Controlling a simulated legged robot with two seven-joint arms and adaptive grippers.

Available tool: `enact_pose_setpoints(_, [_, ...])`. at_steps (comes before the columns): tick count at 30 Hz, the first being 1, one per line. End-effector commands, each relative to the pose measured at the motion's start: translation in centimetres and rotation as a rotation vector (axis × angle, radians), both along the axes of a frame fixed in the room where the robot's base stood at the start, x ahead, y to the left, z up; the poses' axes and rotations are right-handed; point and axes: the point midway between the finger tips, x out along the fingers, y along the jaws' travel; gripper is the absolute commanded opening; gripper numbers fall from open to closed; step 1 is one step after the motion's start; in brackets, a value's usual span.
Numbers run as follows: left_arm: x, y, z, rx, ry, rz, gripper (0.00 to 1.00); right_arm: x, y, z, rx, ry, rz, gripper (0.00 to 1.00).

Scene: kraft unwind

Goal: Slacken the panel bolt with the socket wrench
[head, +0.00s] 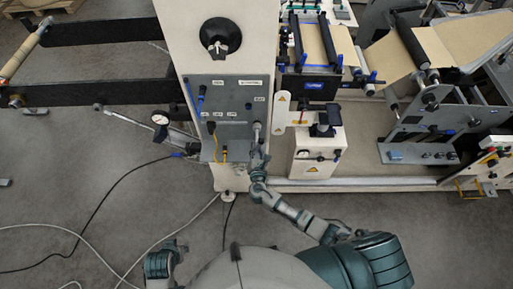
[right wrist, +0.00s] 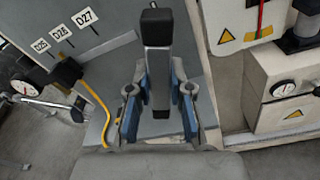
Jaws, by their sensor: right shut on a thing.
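My right gripper (head: 257,148) is at the lower right of the grey panel (head: 230,92) on the cream machine column. In the right wrist view, its blue-padded fingers (right wrist: 160,108) are shut on a grey tool with a black end, which I take to be the socket wrench (right wrist: 157,60). The wrench (head: 257,131) points up along the panel's right edge in the head view. I cannot make out the panel bolt, nor whether the wrench touches it. My left gripper does not show; only part of my left arm is at the bottom left.
A yellow cable (right wrist: 95,95) and a black fitting (right wrist: 68,72) are left of the gripper. A dial gauge (head: 160,118) sits left of the panel. A cream block with a gauge (right wrist: 282,88) stands close on the right. Cables (head: 95,205) lie on the floor.

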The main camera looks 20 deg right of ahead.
Motion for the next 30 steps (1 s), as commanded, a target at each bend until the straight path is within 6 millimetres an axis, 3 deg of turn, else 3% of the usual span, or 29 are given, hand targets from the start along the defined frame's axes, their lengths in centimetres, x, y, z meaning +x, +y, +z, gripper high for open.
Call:
enact_pose_setpoints(21, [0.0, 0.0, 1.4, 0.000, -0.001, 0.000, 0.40, -4.3, 1.2, 0.1, 0.001, -0.001, 0.000, 0.00])
enact_pose_setpoints(30, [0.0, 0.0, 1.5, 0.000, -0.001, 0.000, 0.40, -4.7, 1.4, 0.1, 0.001, -0.001, 0.000, 0.00])
